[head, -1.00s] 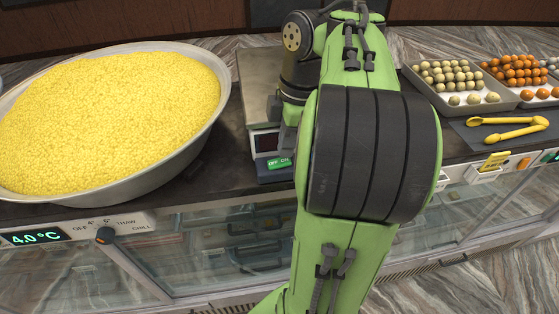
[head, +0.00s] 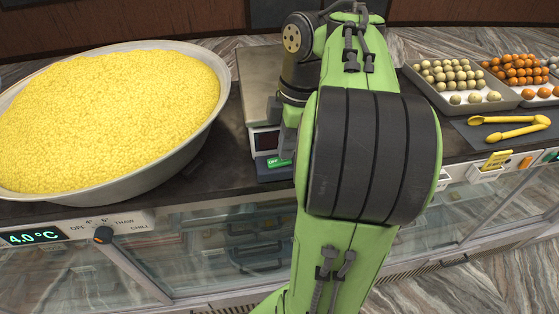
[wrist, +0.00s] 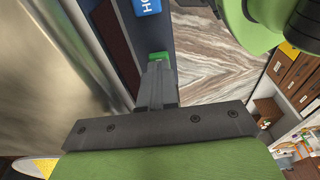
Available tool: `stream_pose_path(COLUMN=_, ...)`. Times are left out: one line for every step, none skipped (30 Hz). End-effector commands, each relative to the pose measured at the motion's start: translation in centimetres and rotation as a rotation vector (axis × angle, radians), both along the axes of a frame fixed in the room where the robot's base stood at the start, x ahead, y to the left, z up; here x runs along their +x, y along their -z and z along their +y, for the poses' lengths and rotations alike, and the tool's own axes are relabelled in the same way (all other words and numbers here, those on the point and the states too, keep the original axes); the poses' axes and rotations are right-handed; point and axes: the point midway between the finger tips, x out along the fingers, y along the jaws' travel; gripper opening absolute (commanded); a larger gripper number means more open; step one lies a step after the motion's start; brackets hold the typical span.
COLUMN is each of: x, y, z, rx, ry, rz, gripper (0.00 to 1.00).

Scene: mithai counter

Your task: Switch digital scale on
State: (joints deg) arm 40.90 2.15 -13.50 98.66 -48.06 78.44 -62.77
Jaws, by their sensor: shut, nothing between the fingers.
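The digital scale (head: 259,85) stands on the counter with a steel pan and a dark display window (head: 266,142) on its front. Below the window is a green switch (head: 275,162) lettered OFF at its left; its right part is hard to see beside my arm. In the wrist view the steel pan (wrist: 50,65) fills the left, and the green switch (wrist: 158,56) shows just beyond my fingertips. My gripper (wrist: 157,67) is shut and empty, its tips at or very near the switch; I cannot tell whether they touch. My arm hides the gripper in the head view.
A wide bowl of yellow sweets (head: 215,110) stands close left of the scale. Trays of round sweets (head: 425,90) and yellow tongs (head: 510,131) lie to the right. A blue button (wrist: 147,5) sits near the green switch. The glass-fronted case (head: 220,260) is below.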

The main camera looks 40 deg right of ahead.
Motion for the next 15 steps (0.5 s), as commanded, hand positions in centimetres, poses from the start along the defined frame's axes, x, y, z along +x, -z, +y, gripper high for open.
stream_pose_path(x=0.00, y=0.16, z=0.00, rx=0.000, ry=0.000, rz=0.000, gripper=0.00)
stream_pose_path(x=0.00, y=0.20, z=0.00, rx=0.000, ry=0.000, rz=0.000, gripper=0.00)
stream_pose_path(x=0.00, y=0.26, z=0.00, rx=0.000, ry=0.000, rz=0.000, gripper=0.00)
stream_pose_path(x=0.00, y=0.30, z=0.00, rx=0.000, ry=0.000, rz=0.000, gripper=0.00)
stream_pose_path(x=0.00, y=0.35, z=0.00, rx=0.000, ry=0.000, rz=0.000, gripper=0.00)
stream_pose_path(x=0.00, y=0.41, z=0.00, rx=0.000, ry=0.000, rz=0.000, gripper=0.00)
stream_pose_path(x=0.00, y=0.46, z=0.00, rx=0.000, ry=0.000, rz=0.000, gripper=0.00)
stream_pose_path(x=0.00, y=0.50, z=0.00, rx=0.000, ry=0.000, rz=0.000, gripper=0.00)
stream_pose_path(x=0.00, y=0.57, z=0.00, rx=0.000, ry=0.000, rz=0.000, gripper=0.00)
stream_pose_path(x=0.00, y=0.61, z=0.00, rx=0.000, ry=0.000, rz=0.000, gripper=0.00)
stream_pose_path(x=0.00, y=0.66, z=0.01, rx=0.000, ry=0.000, rz=0.000, gripper=0.00)
stream_pose_path(x=0.00, y=0.72, z=0.01, rx=0.000, ry=0.000, rz=0.000, gripper=0.00)
stream_pose_path(x=0.01, y=0.76, z=0.01, rx=0.000, ry=0.000, rz=0.000, gripper=0.00)
stream_pose_path(x=0.01, y=0.81, z=0.01, rx=0.000, ry=0.000, rz=0.000, gripper=0.00)
stream_pose_path(x=0.01, y=0.87, z=0.01, rx=0.000, ry=0.000, rz=0.000, gripper=0.00)
